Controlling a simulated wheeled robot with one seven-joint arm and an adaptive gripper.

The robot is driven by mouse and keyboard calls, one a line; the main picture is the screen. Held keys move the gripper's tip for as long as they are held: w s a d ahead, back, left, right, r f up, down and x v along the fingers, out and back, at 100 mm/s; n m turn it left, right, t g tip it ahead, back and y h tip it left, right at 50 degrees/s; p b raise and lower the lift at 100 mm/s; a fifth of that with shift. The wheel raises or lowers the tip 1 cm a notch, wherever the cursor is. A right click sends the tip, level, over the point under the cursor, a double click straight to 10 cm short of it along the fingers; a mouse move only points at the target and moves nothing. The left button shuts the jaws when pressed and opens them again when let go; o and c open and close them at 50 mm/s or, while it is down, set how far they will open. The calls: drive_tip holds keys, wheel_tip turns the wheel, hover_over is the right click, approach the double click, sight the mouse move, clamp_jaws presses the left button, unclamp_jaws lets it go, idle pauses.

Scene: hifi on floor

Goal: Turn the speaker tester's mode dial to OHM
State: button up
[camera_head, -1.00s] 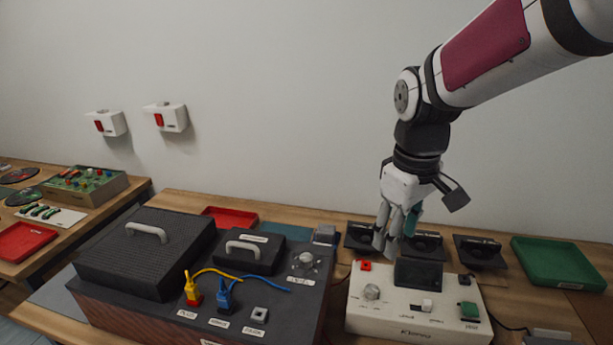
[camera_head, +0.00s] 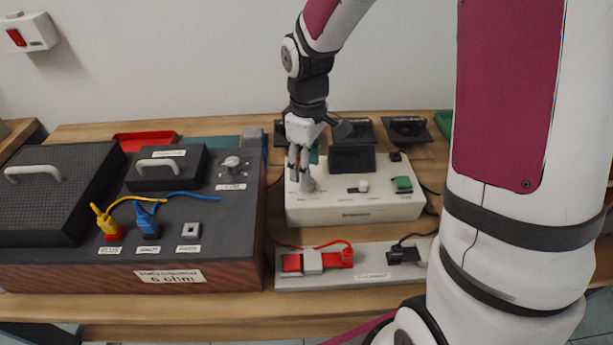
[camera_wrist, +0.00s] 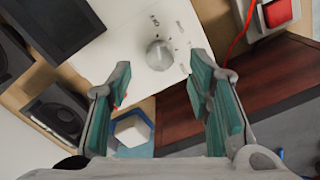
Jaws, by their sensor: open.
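The speaker tester (camera_head: 350,213) is a white box on the table with a dark screen (camera_head: 353,158), a white switch (camera_head: 363,186) and a green button (camera_head: 402,184). Its grey round mode dial (camera_head: 307,185) is at the left of the top panel, partly covered by my gripper. My gripper (camera_head: 301,172) points down over the dial. In the wrist view the dial (camera_wrist: 159,54) shows between and beyond the open, teal-padded fingers (camera_wrist: 160,78), with nothing between them. Marks surround the dial, but I cannot read them or its setting.
The dark amplifier unit (camera_head: 200,220) with yellow and blue plugs stands close to the left. A power strip (camera_head: 375,281) with a red plug lies in front. Small speakers (camera_head: 405,131) stand behind. A red tray (camera_head: 143,141) lies at the back left.

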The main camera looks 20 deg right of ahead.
drive_tip(key=shift+f, duration=2)
drive_tip(key=shift+c, duration=0.2)
clamp_jaws()
